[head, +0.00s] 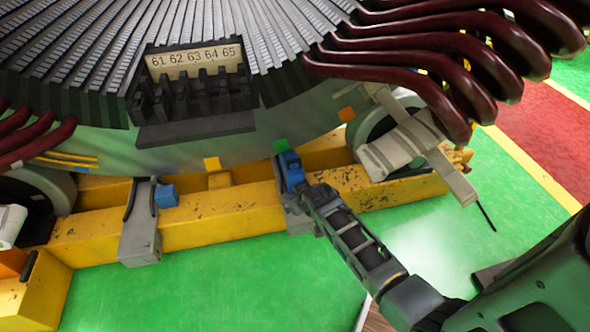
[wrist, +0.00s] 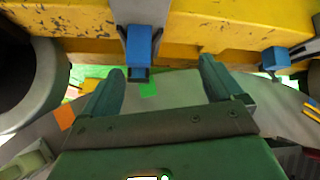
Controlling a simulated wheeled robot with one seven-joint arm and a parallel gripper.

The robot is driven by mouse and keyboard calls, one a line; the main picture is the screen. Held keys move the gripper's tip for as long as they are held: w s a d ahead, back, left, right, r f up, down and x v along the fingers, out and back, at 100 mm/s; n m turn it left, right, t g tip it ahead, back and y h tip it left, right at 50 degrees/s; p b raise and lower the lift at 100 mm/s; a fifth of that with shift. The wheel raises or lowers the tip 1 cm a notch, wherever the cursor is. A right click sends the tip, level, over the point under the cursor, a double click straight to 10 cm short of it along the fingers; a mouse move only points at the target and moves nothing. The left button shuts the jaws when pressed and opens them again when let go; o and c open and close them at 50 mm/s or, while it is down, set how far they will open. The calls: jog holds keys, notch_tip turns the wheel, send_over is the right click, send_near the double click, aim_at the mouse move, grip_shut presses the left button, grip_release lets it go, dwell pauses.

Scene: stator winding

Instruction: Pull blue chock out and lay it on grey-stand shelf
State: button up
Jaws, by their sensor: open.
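Two blue chocks show at the yellow beam under the stator. One blue chock (head: 291,170) sits at a grey bracket below a green square mark; in the wrist view this chock (wrist: 139,45) is upright against the bracket. The other blue chock (head: 167,196) sits further left by another grey bracket; it also shows at the right of the wrist view (wrist: 275,59). My gripper (head: 317,196) is just right of the nearer chock. In the wrist view my gripper (wrist: 162,65) has its fingers spread, with the chock left of centre between them. I cannot make out the grey-stand shelf.
The yellow beam (head: 220,220) runs across below the stator (head: 205,150). Dark red coils (head: 440,60) overhang at upper right. A wheel (head: 385,125) and a pale lever arm (head: 400,150) stand right of my gripper. The green floor (head: 250,290) in front is mostly clear.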

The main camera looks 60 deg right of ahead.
jog(key=m+g+b, duration=0.2)
jog(key=b, duration=0.2)
send_near(293, 167)
notch_tip(293, 167, down, 5)
jog(key=s+a, duration=0.1)
jog(key=a, duration=0.1)
jog(key=w+d+b, duration=0.1)
jog(key=d, duration=0.1)
jog(key=w+d+r+m+y+b, duration=0.1)
jog(key=w+d+g+y+b, duration=0.1)
jog(key=d, duration=0.1)
jog(key=shift+d+r, duration=0.15)
jog(key=shift+d, duration=0.15)
jog(key=shift+w+d+r+m, duration=0.1)
jog(key=shift+d+r+m, duration=0.1)
jog(key=shift+d+m, duration=0.1)
jog(key=shift+f, duration=0.1)
jog(key=b+x, duration=0.5)
jog(key=x, duration=0.2)
jog(key=shift+w+f, duration=0.1)
jog(key=shift+f, duration=0.15)
jog(key=shift+c, duration=0.3)
